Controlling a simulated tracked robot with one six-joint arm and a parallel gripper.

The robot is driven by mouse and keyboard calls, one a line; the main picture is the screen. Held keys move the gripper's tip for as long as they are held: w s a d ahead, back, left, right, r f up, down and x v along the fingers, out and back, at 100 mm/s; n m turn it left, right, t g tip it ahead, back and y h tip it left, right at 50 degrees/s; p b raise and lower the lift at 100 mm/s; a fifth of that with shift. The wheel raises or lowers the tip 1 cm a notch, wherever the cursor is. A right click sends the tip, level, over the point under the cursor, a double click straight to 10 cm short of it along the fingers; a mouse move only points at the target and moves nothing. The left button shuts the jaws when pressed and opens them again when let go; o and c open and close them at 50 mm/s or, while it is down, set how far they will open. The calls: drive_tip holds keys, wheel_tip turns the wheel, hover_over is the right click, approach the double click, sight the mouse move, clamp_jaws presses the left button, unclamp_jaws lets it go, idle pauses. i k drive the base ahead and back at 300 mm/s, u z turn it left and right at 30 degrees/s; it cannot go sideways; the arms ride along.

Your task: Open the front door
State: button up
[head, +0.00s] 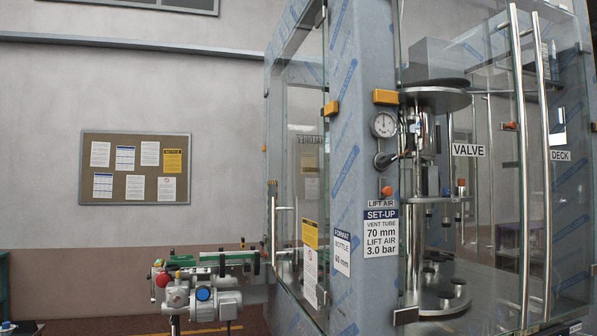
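The filling machine has a large glass front with a glass door panel (490,215) on its right side. Two long vertical steel bar handles stand close together on the front: a left handle (520,150) and a right handle (545,170). The front glass looks closed, though reflections make its panel edges hard to tell. A label reading VALVE (468,150) sits left of the handles, and a label reading DECK (561,155) sits right of them. Through the glass show round plates and filling parts (437,190). My gripper is not in view.
A blue-grey, film-wrapped post (361,120) carries a gauge (383,125), a SET-UP sign (381,232) and orange blocks. A side glass panel has a small handle (274,230). A conveyor with a motor (205,300) juts out left. A notice board (135,168) hangs behind.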

sight(312, 290)
drive_tip(key=u, duration=0.35)
drive_tip(key=k, duration=0.9)
drive_tip(key=u, duration=0.6)
drive_tip(key=k, duration=0.45)
drive_tip(key=z, duration=0.15)
drive_tip(key=i, duration=1.1)
drive_tip(key=z, duration=0.6)
drive_tip(key=i, duration=2.2)
drive_tip(key=z, duration=0.05)
